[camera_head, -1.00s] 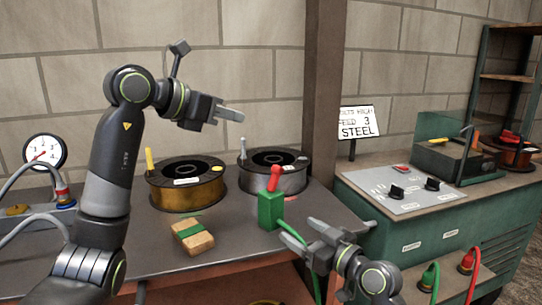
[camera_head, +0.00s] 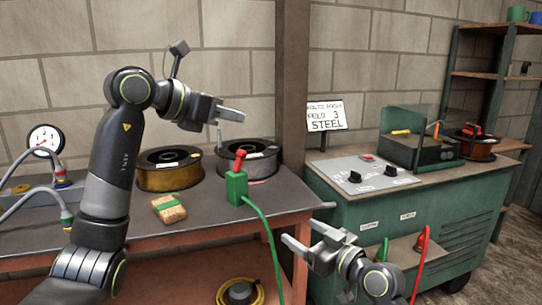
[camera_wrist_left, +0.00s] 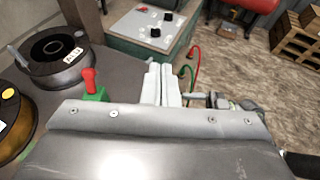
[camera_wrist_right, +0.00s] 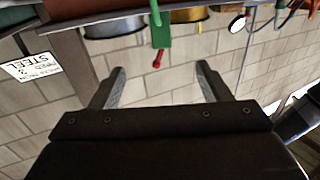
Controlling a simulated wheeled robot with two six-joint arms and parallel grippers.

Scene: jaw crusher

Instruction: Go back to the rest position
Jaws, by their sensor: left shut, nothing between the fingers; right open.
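My left gripper (camera_head: 231,113) is raised above the table in the head view, its fingers pointing right. It is shut and empty, and its closed fingers also show in the left wrist view (camera_wrist_left: 161,84). My right gripper (camera_head: 303,237) is low at the bottom of the head view, in front of the gap between table and green cabinet. Its fingers are spread and empty, as the right wrist view (camera_wrist_right: 161,78) also shows. Neither gripper touches anything that I can see.
The grey table (camera_head: 120,225) carries two wire spools (camera_head: 170,177) (camera_head: 247,164), a banded block (camera_head: 169,208), a green-and-red lever box (camera_head: 237,188) with a green cable, and a gauge (camera_head: 45,140). The green cabinet (camera_head: 400,220) stands right. Floor shows at far right.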

